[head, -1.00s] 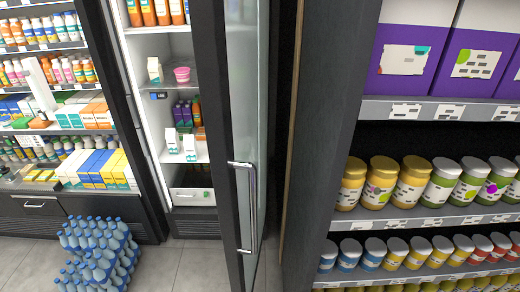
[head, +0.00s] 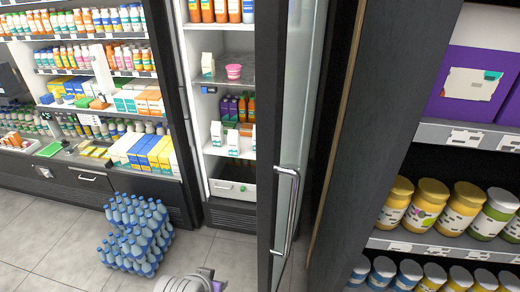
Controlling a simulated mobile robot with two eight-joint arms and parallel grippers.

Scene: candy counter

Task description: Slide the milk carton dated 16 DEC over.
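Small white milk cartons stand in the narrow fridge in the head view. One carton (head: 207,63) is on the upper shelf, left of a pink tub. Two more stand on the shelf below: one at the left (head: 216,133) and one nearer the front (head: 233,142). All look upright. Their dates are too small to read, so I cannot tell which is 16 DEC. A grey and purple part of my own arm shows at the bottom edge. I see no gripper fingers.
The fridge door (head: 290,140) stands open, with a metal handle (head: 287,210), right of the cartons. Stacked blue bottles (head: 135,235) stand on the floor at left. Jar shelves (head: 430,240) fill the right side. Tiled floor (head: 50,250) is clear at lower left.

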